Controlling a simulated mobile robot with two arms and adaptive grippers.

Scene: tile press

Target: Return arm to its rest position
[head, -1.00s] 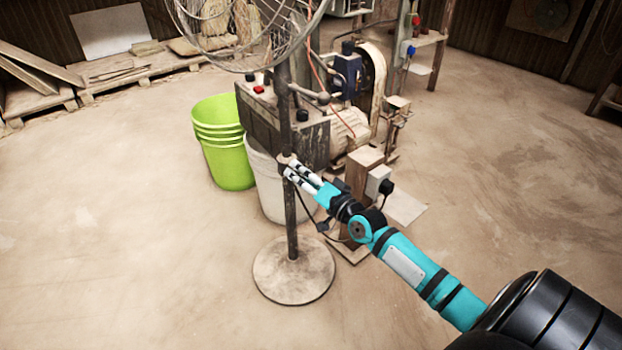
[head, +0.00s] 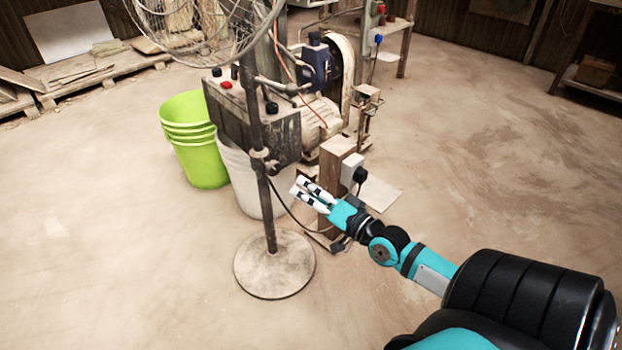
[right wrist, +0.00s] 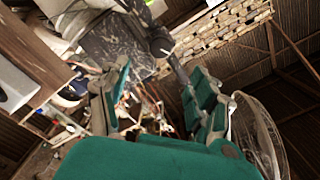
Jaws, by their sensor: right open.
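My right arm comes in from the lower right of the head view. Its right gripper (head: 303,192) is open and empty, just right of the pole (head: 263,165) of a standing fan and apart from it. In the right wrist view the two green fingers of the gripper (right wrist: 160,95) stand wide apart with nothing between them. My left gripper is not in view.
The fan's round base (head: 274,265) rests on the floor. Behind it stand a machine with a control box (head: 255,120), a white bucket (head: 240,180) and stacked green buckets (head: 190,140). A wooden post (head: 334,185) stands behind the gripper. The floor at right is clear.

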